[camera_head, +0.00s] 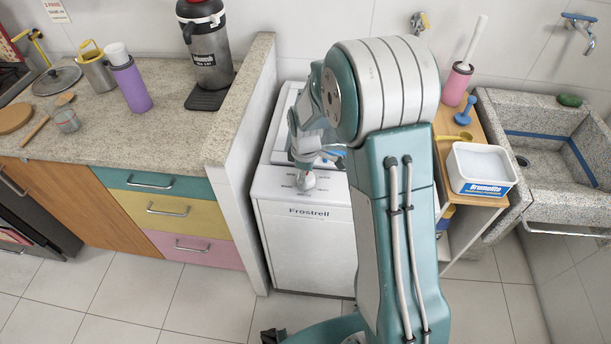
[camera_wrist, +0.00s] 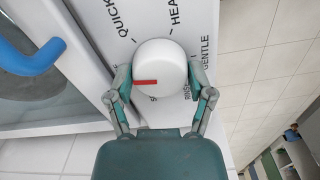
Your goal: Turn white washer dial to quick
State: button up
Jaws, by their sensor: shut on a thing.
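The white washer (camera_head: 307,240) stands between the counter wall and the wooden shelf. Its round white dial (camera_wrist: 161,62) has a red mark (camera_wrist: 146,82), which points left in the wrist view. The word QUICK (camera_wrist: 125,22) is printed above and left of the dial, with its tick above the red mark. HEA... and GENTLE are up and right; RINSE and a word starting with S are partly hidden. My gripper (camera_wrist: 160,74) is shut on the dial, one finger on each side. In the head view my gripper (camera_head: 304,170) is low over the washer's front top, mostly covering the dial.
A blue curved handle (camera_wrist: 28,55) and the washer's lid are left of the dial in the wrist view. The stone counter (camera_head: 195,130) and its low wall flank the washer. On the other side are a shelf with a white tub (camera_head: 482,165) and a stone sink (camera_head: 535,205).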

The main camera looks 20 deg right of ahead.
jog(key=m, duration=0.5)
jog(key=shift+f, duration=0.1)
jog(key=shift+s+m, duration=0.1)
jog(key=shift+m, duration=2.2)
jog(key=o, duration=1.1)
jog(key=shift+f, duration=0.1)
